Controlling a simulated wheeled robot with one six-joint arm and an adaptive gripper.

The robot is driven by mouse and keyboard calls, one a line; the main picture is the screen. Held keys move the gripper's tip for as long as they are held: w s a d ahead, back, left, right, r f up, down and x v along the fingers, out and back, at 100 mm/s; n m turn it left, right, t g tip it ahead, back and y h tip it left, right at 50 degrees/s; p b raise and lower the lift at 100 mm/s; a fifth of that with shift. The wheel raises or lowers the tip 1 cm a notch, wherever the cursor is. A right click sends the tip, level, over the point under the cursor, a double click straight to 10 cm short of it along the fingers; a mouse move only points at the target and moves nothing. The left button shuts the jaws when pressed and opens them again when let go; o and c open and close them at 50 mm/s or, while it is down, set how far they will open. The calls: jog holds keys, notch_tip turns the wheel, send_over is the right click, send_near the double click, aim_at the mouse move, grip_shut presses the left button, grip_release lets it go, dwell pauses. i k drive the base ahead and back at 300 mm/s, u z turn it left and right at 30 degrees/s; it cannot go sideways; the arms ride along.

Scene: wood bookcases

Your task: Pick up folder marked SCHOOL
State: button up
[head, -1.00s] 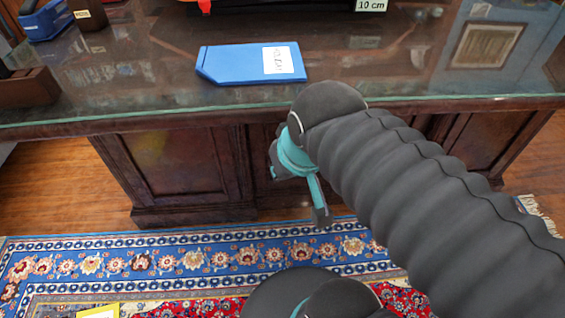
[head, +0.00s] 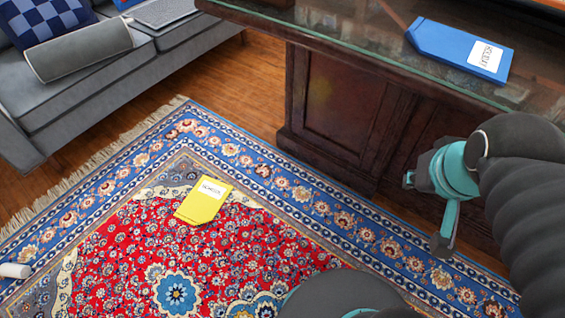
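A yellow folder (head: 203,204) lies flat on the red and blue rug, left of the picture's middle. Its white label is small and blurred but appears to read SCHOOL. A blue folder (head: 455,46) with a white label lies on the glass-topped desk at the upper right; I cannot read its label for sure. My gripper (head: 428,212), teal and dark grey, hangs in front of the desk at the right, well away from the yellow folder. Nothing shows in it. I cannot tell how far its fingers are apart.
The dark wood desk (head: 345,105) stands at the upper right. A grey sofa (head: 85,75) with a checkered cushion is at the upper left. A white cylindrical object (head: 15,270) lies at the left edge. The rug around the yellow folder is clear.

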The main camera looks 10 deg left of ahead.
aim_at(200, 206)
jog(key=u, duration=0.4)
jog(key=k, duration=0.95)
jog(key=z, duration=0.4)
jog(key=i, duration=1.35)
jog(key=u, duration=0.65)
jog(key=i, duration=0.55)
jog(key=u, duration=0.5)
